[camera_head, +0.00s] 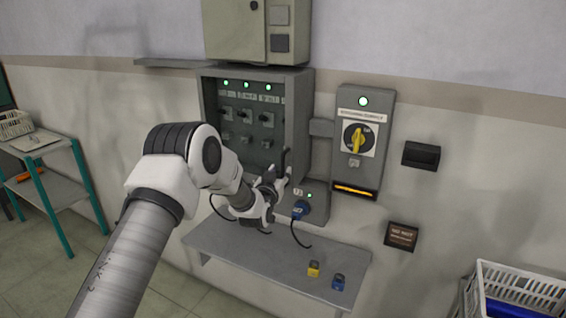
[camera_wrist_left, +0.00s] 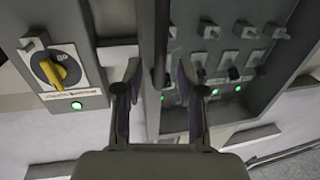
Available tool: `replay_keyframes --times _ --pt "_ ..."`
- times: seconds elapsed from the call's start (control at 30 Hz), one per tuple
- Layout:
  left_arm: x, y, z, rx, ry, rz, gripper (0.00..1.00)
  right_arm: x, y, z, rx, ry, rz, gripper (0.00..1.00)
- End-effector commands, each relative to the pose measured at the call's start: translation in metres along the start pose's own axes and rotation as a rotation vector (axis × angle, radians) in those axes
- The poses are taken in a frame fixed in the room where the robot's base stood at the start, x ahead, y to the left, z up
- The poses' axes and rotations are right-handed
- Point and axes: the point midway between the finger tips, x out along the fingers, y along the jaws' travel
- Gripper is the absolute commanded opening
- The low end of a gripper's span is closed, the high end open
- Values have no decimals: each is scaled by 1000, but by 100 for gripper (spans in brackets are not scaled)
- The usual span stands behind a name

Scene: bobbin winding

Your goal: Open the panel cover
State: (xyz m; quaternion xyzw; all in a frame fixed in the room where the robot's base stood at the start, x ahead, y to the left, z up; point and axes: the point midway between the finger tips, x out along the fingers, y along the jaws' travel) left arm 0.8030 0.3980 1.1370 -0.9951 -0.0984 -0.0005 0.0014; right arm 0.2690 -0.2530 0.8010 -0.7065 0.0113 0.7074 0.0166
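The panel box (camera_head: 295,110) is a grey wall cabinet with green lights and several switches inside its front. It looks closed by a see-through cover (camera_head: 232,140). A dark upright handle (camera_head: 286,158) sits at the cover's right edge. My left gripper (camera_head: 277,176) is at this handle. In the left wrist view the two fingers of my left gripper (camera_wrist_left: 158,75) are apart, one on each side of the dark handle (camera_wrist_left: 160,45), with a gap visible on both sides. Whether a finger touches it I cannot tell. My right gripper is not in view.
A box with a yellow rotary switch (camera_head: 357,139) hangs right of the panel. A blue plug (camera_head: 300,210) with a cable sits below. A grey shelf (camera_head: 265,255) holds a yellow padlock (camera_head: 314,269) and a blue one (camera_head: 338,282). A white crate (camera_head: 520,285) stands at lower right.

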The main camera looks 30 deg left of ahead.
Motion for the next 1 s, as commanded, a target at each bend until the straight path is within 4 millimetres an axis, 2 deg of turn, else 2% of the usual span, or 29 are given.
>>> replay_keyframes --times 0.03,0.2,0.5,0.53,0.63,1.0 --pt "10 0 -3 2 1 0 39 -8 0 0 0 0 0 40" --pt "33 1 -1 1 -1 1 39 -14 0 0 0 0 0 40" --pt "38 1 1 0 -2 1 39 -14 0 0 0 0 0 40" --pt "38 1 1 0 -2 1 36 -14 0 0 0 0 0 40" --pt "38 1 1 0 -2 1 0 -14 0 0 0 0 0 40" --pt "39 -2 2 0 -1 0 0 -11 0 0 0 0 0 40"
